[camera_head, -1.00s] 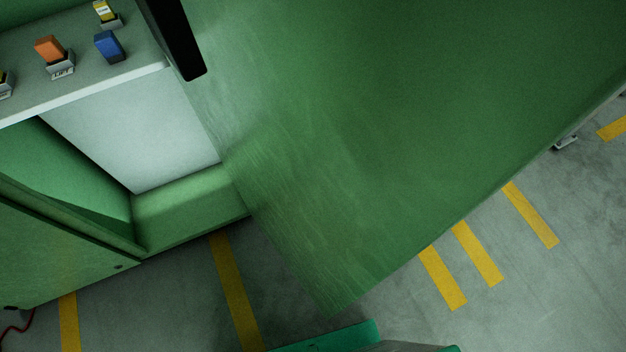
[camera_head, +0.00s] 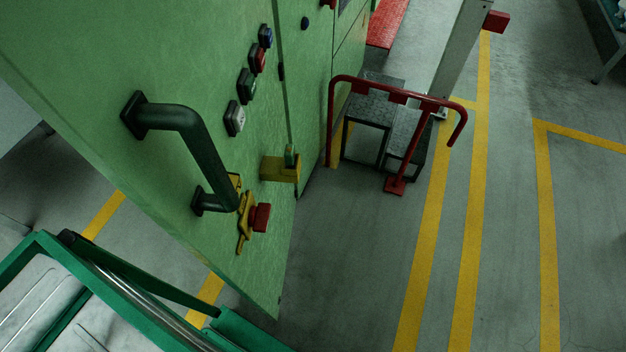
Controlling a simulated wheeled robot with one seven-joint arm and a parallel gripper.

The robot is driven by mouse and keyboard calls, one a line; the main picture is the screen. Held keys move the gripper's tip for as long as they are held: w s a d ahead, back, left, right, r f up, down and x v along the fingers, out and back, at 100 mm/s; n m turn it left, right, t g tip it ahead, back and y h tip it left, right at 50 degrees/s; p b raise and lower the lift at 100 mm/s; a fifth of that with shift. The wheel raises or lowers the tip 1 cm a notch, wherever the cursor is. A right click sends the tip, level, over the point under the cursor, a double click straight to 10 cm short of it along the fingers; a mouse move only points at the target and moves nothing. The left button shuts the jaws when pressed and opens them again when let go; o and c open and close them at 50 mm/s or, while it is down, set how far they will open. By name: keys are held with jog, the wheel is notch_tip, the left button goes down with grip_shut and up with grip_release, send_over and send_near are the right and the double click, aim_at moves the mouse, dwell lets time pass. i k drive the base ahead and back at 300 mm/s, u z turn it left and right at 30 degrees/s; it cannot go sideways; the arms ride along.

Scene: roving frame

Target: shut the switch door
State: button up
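A green door panel (camera_head: 190,85), which I take to be the switch door, fills the left half of the head view, tilted by the camera angle. Its outer face carries a black bar handle (camera_head: 192,130). Floor shows past its lower left edge, so that edge stands clear there. A red knob (camera_head: 261,217) on a yellow plate (camera_head: 244,235) sits below the handle. A column of push buttons (camera_head: 247,84) runs above it. The inside of the cabinet is hidden from here. My gripper is not in view.
A yellow block (camera_head: 281,168) juts out near the panel's right side. A red tubular rail (camera_head: 393,92) stands on the floor beyond, beside dark steps (camera_head: 378,114). A grey post (camera_head: 462,52) rises behind. The yellow-lined floor (camera_head: 500,230) at right is open.

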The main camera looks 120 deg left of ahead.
aim_at(149, 93)
jog(key=u, duration=0.05)
jog(key=i, duration=1.7)
jog(key=u, duration=4.75)
jog(key=i, duration=1.05)
jog(key=z, duration=0.05)
